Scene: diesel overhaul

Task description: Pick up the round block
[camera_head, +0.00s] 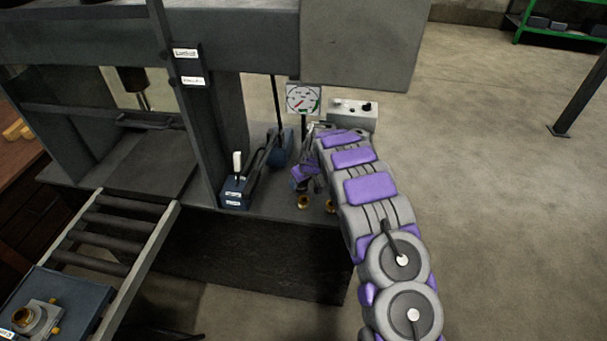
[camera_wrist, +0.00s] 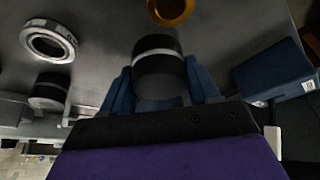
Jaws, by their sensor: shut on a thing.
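A dark round block (camera_wrist: 158,68) with a pale band around it sits between the two blue fingers of my gripper (camera_wrist: 160,92) in the wrist view. The fingers are shut on its sides. In the head view my gripper (camera_head: 307,180) is low over the right end of the press bench, and the block cannot be made out there. I cannot tell whether the block still touches the bench.
The wrist view shows a brass ring (camera_wrist: 172,8), a silver ring (camera_wrist: 48,42), another dark banded piece (camera_wrist: 48,92) and a blue box (camera_wrist: 274,72). A lever box (camera_head: 235,190), gauge (camera_head: 303,99) and control box (camera_head: 353,114) stand near my arm. A roller track (camera_head: 107,232) is left.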

